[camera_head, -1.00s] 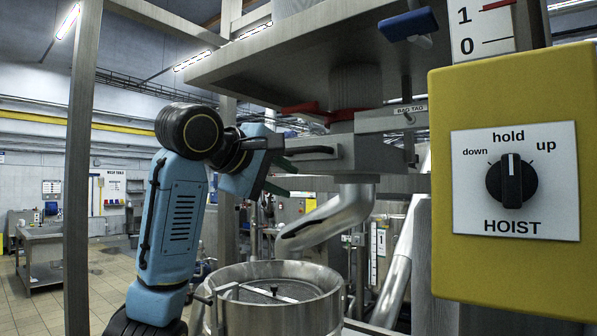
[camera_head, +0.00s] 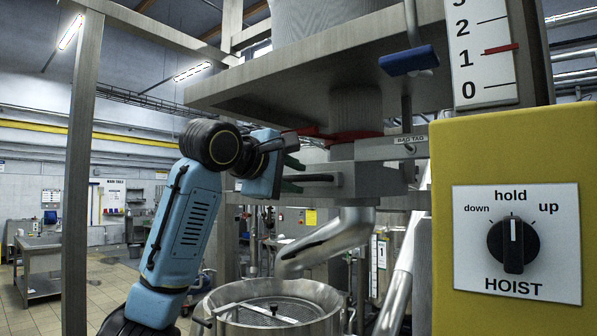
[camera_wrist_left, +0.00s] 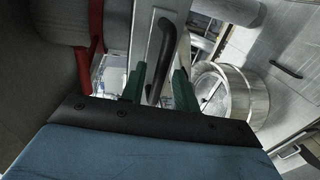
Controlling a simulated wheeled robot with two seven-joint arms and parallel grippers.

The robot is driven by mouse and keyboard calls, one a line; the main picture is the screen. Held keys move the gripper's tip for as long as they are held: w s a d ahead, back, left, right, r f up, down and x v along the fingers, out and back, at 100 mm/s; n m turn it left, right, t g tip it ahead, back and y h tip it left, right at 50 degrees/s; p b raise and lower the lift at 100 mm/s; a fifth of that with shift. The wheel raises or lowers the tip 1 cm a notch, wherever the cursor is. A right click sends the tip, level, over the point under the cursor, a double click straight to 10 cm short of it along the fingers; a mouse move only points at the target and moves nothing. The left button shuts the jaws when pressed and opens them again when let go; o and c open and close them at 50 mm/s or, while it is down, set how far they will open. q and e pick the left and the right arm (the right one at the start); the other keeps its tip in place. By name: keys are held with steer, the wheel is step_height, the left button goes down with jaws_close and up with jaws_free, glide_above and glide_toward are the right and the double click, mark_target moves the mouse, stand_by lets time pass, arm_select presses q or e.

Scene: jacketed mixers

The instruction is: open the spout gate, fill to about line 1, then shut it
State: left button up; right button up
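The spout gate's black handle (camera_head: 318,178) sticks out to the left of the grey gate housing (camera_head: 366,165), above the bent metal spout (camera_head: 330,240). My left gripper (camera_head: 291,175) is at the handle's outer end. In the left wrist view, its two green fingers (camera_wrist_left: 158,88) stand apart, with the black handle (camera_wrist_left: 161,60) between them and gaps visible at its sides. No material shows leaving the spout. A round metal mixer vessel (camera_head: 270,325) stands below it; it also shows in the left wrist view (camera_wrist_left: 232,95). My right gripper is out of view.
A white scale (camera_head: 482,62) has a red marker by line 1. A yellow hoist box (camera_head: 515,150) with its dial (camera_head: 512,244) at hold fills the right. A blue lever (camera_head: 408,61) hangs above. A frame post (camera_head: 82,170) stands left.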

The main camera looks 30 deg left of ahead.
arm_select(q)
steer(key=shift+x, duration=0.85)
steer(key=shift+c, duration=0.3)
jaws_close()
